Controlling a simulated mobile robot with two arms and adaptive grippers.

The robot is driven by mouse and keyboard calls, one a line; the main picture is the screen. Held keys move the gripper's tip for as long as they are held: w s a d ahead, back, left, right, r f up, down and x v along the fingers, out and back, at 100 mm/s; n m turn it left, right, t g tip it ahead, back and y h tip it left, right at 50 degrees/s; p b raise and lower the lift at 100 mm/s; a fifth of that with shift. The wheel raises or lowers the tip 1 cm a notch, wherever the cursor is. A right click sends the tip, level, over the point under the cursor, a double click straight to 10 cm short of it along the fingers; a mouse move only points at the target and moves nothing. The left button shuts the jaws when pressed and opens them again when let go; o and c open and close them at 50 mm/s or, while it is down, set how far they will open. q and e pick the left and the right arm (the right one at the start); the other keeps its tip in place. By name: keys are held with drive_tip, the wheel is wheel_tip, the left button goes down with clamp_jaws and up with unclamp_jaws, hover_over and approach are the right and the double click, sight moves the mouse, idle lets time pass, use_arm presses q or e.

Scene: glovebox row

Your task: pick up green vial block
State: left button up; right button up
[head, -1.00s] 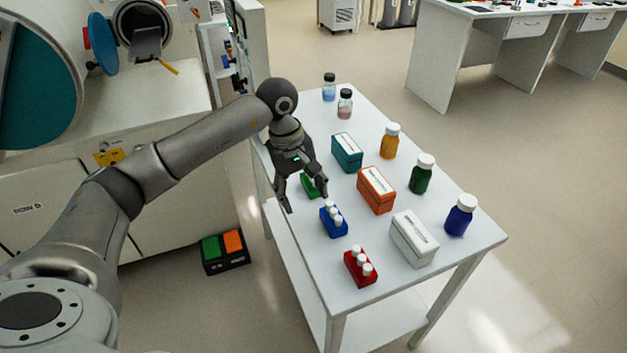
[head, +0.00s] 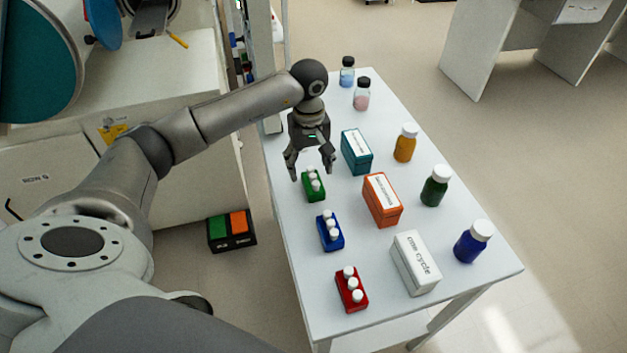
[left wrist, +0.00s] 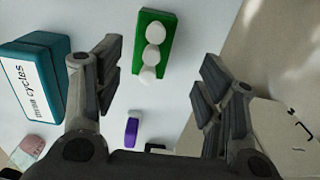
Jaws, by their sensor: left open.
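The green vial block (head: 314,190) stands on the white table near its left edge. It holds three white-capped vials in a row. My left gripper (head: 312,173) is open, pointing down, just behind and above the block. In the left wrist view the green block (left wrist: 143,55) lies ahead, between the lines of the open fingers (left wrist: 158,72), and nothing is between the pads. My right gripper is not in view.
A blue vial block (head: 330,232) and a red one (head: 351,290) stand nearer. Teal (head: 357,153), orange (head: 382,200) and white (head: 415,263) boxes stand to the right, with bottles beyond. A purple object (left wrist: 132,128) shows in the left wrist view.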

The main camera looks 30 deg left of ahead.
sight(313, 175)
use_arm(q)
drive_tip(key=shift+f, duration=0.3)
drive_tip(key=f, duration=0.1)
drive_tip(key=f+p, duration=0.1)
drive_tip(key=f, duration=0.1)
drive_tip(key=f+p, duration=0.1)
drive_tip(key=shift+w+d+f, duration=0.2)
drive_tip(key=shift+w+d, duration=0.1)
drive_tip(key=shift+w, duration=0.1)
drive_tip(key=shift+f, duration=0.4)
drive_tip(key=shift+c, duration=0.3)
drive_tip(key=c, duration=1.2)
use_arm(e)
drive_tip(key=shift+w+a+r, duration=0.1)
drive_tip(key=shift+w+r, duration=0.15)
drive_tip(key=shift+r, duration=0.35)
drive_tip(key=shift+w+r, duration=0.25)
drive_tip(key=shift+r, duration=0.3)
